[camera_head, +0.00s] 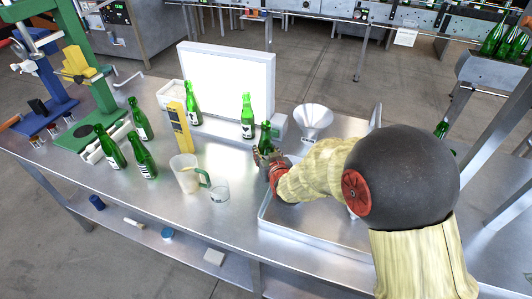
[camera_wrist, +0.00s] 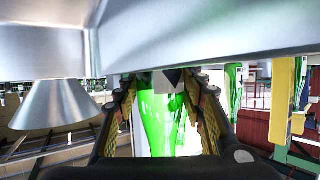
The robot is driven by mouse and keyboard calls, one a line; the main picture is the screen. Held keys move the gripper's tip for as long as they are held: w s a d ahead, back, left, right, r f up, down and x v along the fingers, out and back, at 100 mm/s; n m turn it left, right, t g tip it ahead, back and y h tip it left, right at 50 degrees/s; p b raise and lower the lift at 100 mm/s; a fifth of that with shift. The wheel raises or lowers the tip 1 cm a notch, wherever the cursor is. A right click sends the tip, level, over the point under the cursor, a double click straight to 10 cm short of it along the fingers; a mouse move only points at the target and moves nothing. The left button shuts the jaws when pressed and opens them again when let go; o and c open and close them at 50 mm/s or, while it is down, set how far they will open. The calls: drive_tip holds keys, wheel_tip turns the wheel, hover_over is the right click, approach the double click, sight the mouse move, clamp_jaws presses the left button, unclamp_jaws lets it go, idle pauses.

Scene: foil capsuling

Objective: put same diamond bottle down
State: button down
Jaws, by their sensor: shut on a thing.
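My gripper (camera_head: 263,160) is shut on a green bottle (camera_head: 265,137) beside the front of the light panel, above the steel table (camera_head: 235,165). Its neck and shoulder show above the fingers; its lower part is hidden by my gripper. In the wrist view the held bottle (camera_wrist: 155,122) is between both fingers, with part of a white label and a dark, diamond-like mark (camera_wrist: 172,77). I cannot tell whether its base touches anything. Two other green bottles stand at the panel, one in front of its middle (camera_head: 247,116) and one at its left (camera_head: 193,103).
A bright light panel (camera_head: 232,80) stands behind. A funnel (camera_head: 312,121) and a metal tray (camera_head: 272,232) are near my arm.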

drive_tip(key=c, duration=1.6)
unclamp_jaws()
drive_tip(key=shift+f, duration=0.2)
drive_tip(key=o, duration=0.4)
drive_tip(key=shift+o, duration=0.6)
drive_tip(key=shift+r, duration=0.15)
drive_tip(key=shift+s+r, duration=0.15)
drive_tip(key=p+v, duration=0.2)
drive_tip(key=v, duration=0.9)
drive_tip(key=shift+s+d, duration=0.15)
drive_tip(key=shift+s, duration=0.15)
drive_tip(key=shift+r, duration=0.15)
